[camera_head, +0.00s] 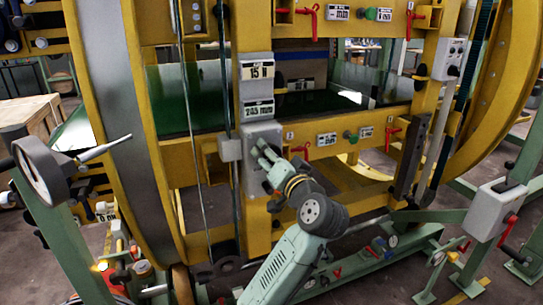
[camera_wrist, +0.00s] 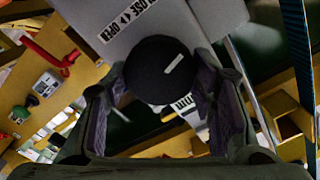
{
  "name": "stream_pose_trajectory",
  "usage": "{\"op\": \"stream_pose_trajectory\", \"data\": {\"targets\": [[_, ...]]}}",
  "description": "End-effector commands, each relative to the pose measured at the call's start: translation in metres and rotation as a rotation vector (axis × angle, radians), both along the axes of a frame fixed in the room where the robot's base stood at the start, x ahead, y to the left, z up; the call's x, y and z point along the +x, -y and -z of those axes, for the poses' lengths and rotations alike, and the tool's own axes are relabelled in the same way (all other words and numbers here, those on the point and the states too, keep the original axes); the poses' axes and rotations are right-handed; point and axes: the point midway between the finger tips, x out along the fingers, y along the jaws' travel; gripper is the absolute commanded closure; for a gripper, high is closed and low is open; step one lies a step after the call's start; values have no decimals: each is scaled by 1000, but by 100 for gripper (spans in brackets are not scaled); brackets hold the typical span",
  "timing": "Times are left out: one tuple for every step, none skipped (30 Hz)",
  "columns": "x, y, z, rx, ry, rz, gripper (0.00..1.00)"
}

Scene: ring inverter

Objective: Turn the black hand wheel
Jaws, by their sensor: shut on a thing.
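The black hand wheel (camera_wrist: 158,70) shows in the wrist view as a round dark knob with a short white mark on its face. It sits in front of a grey panel (camera_wrist: 185,22) with a label reading CLOSE and OPEN with arrows. My gripper (camera_wrist: 161,88) has one finger on each side of the wheel, shut on it. In the head view my gripper (camera_head: 264,156) reaches up to a grey box (camera_head: 259,131) on the yellow machine frame, and the wheel is not clear there.
Red handles (camera_head: 308,18) and green knobs (camera_head: 350,136) stand out from the yellow frame, one red handle (camera_wrist: 56,55) close left of the wheel in the wrist view. Green rails lie low on the right.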

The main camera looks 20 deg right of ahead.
Motion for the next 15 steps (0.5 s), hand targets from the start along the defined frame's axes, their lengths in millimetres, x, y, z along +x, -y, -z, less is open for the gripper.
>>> {"op": "stream_pose_trajectory", "data": {"targets": [[0,0,0,45,-4,-2,77],[0,0,0,74,-5,-2,77],[0,0,0,112,-6,-2,77],[0,0,0,140,-7,-2,77],[0,0,0,169,-8,0,77],[0,1,0,207,-9,0,77],[0,1,0,235,-10,0,77],[0,1,1,264,-12,0,77],[0,1,1,302,-13,0,77],[0,1,1,330,-14,0,77],[0,1,1,359,-15,0,77],[0,1,1,395,-16,0,77],[0,1,1,423,-17,0,77],[0,1,1,450,-18,-1,77],[0,1,1,485,-19,0,77]]}}
